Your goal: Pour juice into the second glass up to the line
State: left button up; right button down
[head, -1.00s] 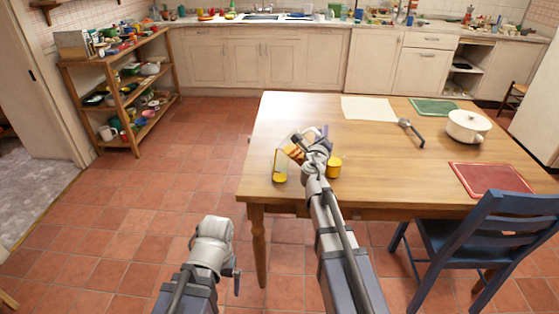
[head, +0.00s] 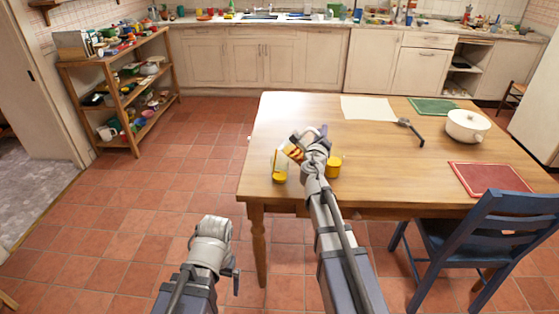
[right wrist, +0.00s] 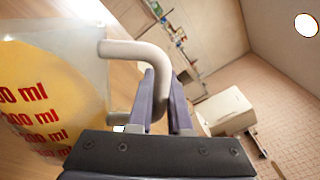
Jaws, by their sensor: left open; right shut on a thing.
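My right gripper (head: 309,141) is shut on the handle of a clear juice jug (head: 294,153), held tilted over the table's left front corner. The right wrist view shows the jug (right wrist: 50,95) at left, with red "ml" marks and yellow juice inside, and its grey handle (right wrist: 150,60) between my fingers. A clear glass (head: 280,164) stands under the jug's left side with yellow juice in its lower part. Another glass (head: 334,167) with yellow juice stands right of my gripper. Fill lines are too small to see. My left arm is low at left; its fingers do not show.
The wooden table (head: 400,165) holds a white pot (head: 467,126), a red mat (head: 490,179), a green mat (head: 434,105), a pale sheet (head: 368,109) and a dark-handled utensil (head: 411,132). A blue chair (head: 490,240) stands at the front right. The table's middle is clear.

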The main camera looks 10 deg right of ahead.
pick_arm(q)
jog(key=shift+w+a+r+p, duration=0.1)
jog(key=shift+a+r+p, duration=0.2)
jog(key=shift+a, duration=0.35)
pick_arm(e)
jog(key=shift+w+a+r+n, duration=0.3)
jog(key=shift+a+n, duration=0.2)
jog(key=shift+n, duration=0.3)
dwell(2.5)
pick_arm(q)
jog(key=shift+f, duration=0.1)
pick_arm(e)
jog(key=shift+s+f, duration=0.1)
